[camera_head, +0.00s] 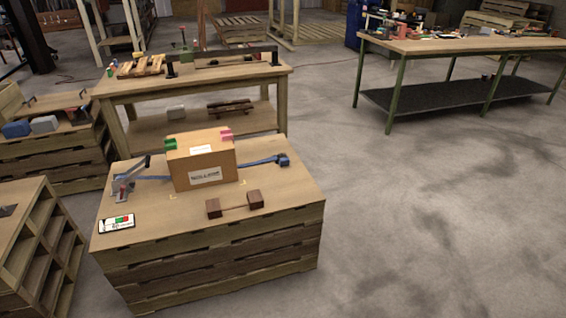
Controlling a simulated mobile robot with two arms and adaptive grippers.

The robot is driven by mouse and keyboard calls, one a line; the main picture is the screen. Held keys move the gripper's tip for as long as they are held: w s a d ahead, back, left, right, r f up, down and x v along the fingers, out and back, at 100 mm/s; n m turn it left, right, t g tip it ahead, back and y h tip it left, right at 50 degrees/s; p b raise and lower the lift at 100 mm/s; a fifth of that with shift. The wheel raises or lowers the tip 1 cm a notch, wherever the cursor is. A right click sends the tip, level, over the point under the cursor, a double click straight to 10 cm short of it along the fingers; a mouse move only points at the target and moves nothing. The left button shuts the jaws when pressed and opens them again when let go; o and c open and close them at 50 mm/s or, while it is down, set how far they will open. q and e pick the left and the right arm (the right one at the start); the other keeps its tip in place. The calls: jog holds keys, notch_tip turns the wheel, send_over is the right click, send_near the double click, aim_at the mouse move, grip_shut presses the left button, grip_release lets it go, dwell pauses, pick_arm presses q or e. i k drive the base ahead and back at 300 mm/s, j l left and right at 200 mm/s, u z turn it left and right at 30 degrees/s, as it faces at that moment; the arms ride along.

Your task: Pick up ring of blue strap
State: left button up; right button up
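A blue strap (262,161) lies on the top of a wooden crate table (276,211). It runs out from both sides of a cardboard box (207,162), and the part behind or under the box is hidden. At its right end is a small dark blue piece (283,160), which may be its ring or buckle; it is too small to tell. At its left end stands a grey metal lever tool (125,183). Neither of my grippers shows in the head view.
Green and pink pieces sit on the box's upper corners. A wooden workbench (240,75) stands behind, a green-legged table (470,46) at the back right. The right floor is open.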

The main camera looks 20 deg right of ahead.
aim_at(284, 162)
jog(key=i+l+u, duration=0.1)
jog(key=l+u, duration=0.15)
jog(key=u, duration=0.25)
jog(key=i+l+u, duration=0.1)
jog(key=l+u, duration=0.15)
jog(key=u, duration=0.2)
jog(key=l+u, duration=0.2)
jog(key=l, duration=0.55)
jog(key=l+u, duration=0.15)
jog(key=l, duration=0.65)
jog(key=l+u, duration=0.2)
jog(key=l, duration=0.6)
jog(key=k+l+u, duration=0.2)
jog(key=l, duration=0.55)
jog(key=i, duration=0.1)
